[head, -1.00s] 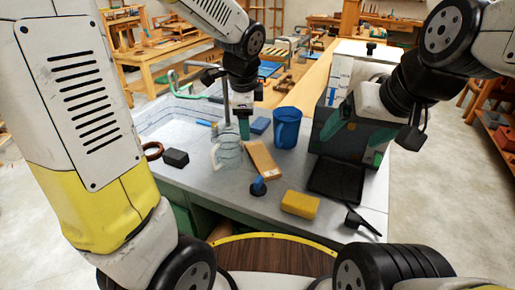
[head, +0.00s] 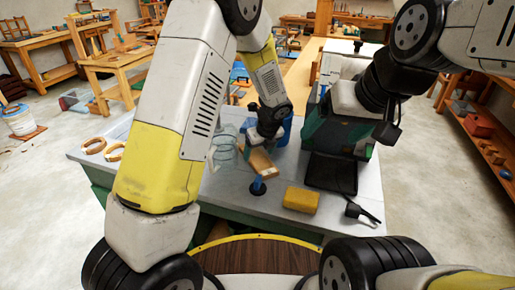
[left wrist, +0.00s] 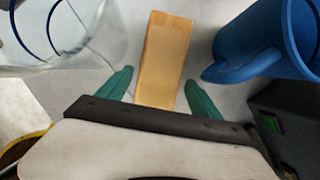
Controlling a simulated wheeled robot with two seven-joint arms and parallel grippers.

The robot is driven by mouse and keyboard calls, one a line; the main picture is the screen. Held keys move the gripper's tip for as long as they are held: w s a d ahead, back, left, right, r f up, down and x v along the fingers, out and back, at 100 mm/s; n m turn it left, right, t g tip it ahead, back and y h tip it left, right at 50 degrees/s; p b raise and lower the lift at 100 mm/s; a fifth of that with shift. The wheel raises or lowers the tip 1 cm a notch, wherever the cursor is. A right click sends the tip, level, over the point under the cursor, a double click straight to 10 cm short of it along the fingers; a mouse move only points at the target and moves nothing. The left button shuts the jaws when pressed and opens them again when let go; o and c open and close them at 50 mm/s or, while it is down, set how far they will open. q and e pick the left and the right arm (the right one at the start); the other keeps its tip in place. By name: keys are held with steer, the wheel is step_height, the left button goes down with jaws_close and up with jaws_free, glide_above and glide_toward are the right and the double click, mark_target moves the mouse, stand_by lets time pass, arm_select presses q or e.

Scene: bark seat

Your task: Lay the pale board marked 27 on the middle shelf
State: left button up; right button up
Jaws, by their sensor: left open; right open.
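The pale board (head: 262,163) lies on the grey bench top, between a clear glass jar and a blue jug. It also shows in the left wrist view (left wrist: 165,50), long side running away from the gripper. I cannot read any number on it. My left gripper (head: 259,146) is open just above the board's far part in the head view. In the left wrist view its green fingers (left wrist: 160,91) are spread to either side of the board's near end, apart from it. I cannot identify the middle shelf.
The glass jar (left wrist: 70,35) stands left of the board and the blue jug (left wrist: 265,40) close on its right. A wooden rack (head: 487,140) stands right.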

arm_select(q)
steer(key=shift+x, duration=1.15)
steer(key=c, duration=1.5)
steer(key=shift+r, duration=0.1)
